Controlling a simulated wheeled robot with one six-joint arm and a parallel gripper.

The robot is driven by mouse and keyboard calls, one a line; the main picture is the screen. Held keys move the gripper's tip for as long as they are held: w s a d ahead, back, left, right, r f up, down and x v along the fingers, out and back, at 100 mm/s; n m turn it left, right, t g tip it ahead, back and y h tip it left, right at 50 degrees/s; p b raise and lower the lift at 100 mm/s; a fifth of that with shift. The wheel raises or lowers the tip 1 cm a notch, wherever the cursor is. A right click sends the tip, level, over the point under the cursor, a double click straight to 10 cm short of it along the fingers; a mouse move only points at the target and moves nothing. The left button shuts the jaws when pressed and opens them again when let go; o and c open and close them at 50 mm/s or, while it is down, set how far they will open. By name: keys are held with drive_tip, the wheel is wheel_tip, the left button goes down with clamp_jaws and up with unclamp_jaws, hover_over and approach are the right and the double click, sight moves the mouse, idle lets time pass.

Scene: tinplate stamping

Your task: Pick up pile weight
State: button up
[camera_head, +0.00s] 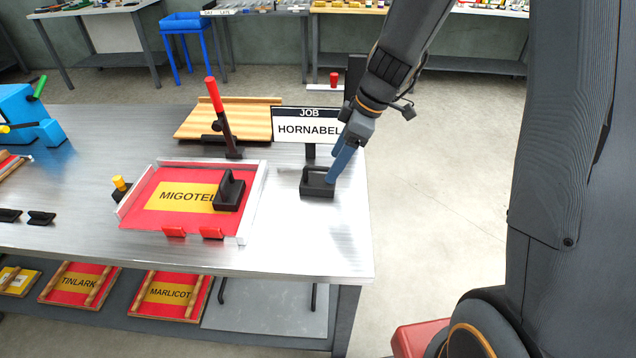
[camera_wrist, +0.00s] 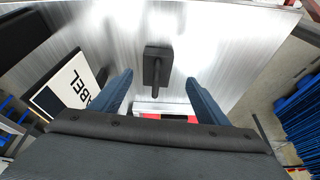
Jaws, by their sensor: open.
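A black block (camera_head: 317,183) stands on the metal bench to the right of the red MIGOTEL tray. It shows in the wrist view as a dark block with an upright handle (camera_wrist: 157,68). A second black block with a raised grip (camera_head: 229,191) sits on the MIGOTEL tray. The frames do not settle which one is the pile weight. My gripper (camera_head: 333,176) is over the block on the bare bench, its blue fingers partly hiding it in the head view. In the wrist view my gripper (camera_wrist: 160,85) is open, with the handle between the fingers and nothing held.
The HORNABEL job sign (camera_head: 308,128) stands close behind my gripper. The MIGOTEL tray (camera_head: 140,205), a red-handled lever (camera_head: 214,95) and a wooden board (camera_head: 255,118) lie to the left. The bench's right edge (camera_head: 370,225) is near; its front right corner is clear.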

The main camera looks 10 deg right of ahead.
sight(321, 181)
drive_tip(key=shift+w+a+f+n, duration=0.25)
drive_tip(key=shift+f+n, duration=0.05)
drive_tip(key=shift+f, duration=0.05)
drive_tip(key=shift+a+p+x, duration=0.15)
drive_tip(key=shift+p+x, duration=0.45)
drive_tip(key=shift+x, duration=1.2)
drive_tip(key=shift+a+p+x, duration=0.1)
drive_tip(key=shift+p+x, duration=0.5)
drive_tip(key=shift+x, duration=1.15)
drive_tip(key=shift+w+r, duration=0.1)
drive_tip(key=shift+w+r, duration=0.1)
clamp_jaws()
